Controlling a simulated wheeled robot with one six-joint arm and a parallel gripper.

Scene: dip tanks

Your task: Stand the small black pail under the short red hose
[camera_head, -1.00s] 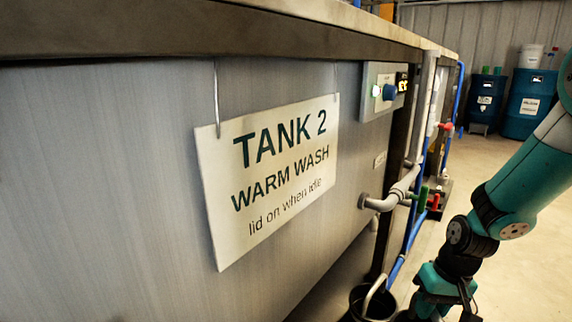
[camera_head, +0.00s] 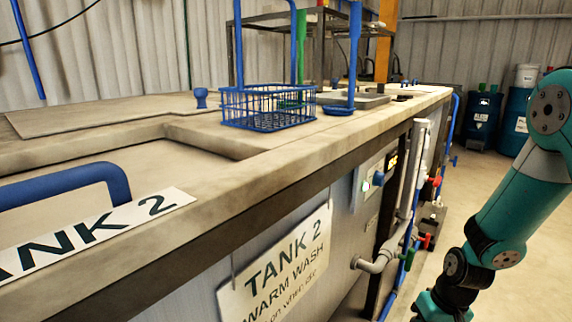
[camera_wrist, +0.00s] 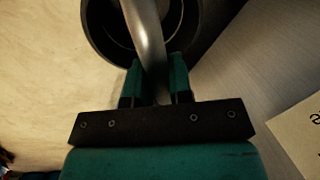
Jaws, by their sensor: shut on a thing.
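The small black pail (camera_wrist: 98,30) fills the top of the wrist view, seen from above, with its far side cut off by the frame edge. Its grey bar handle (camera_wrist: 143,32) runs down from the pail to between my fingers. My gripper (camera_wrist: 154,78) is shut on this handle, close beside the rim. I cannot tell whether the pail rests on the floor. In the head view the gripper and pail are below the frame. No short red hose can be made out; red valve handles (camera_head: 425,240) show on the pipework at the tank's end.
The Tank 2 bench (camera_head: 290,165) runs along the left, with its hanging sign (camera_head: 280,272) and a blue wire basket (camera_head: 266,107) on top. A grey pipe (camera_head: 380,260) juts from its side. Blue drums (camera_head: 480,118) stand at the back. Floor beyond my arm is clear.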

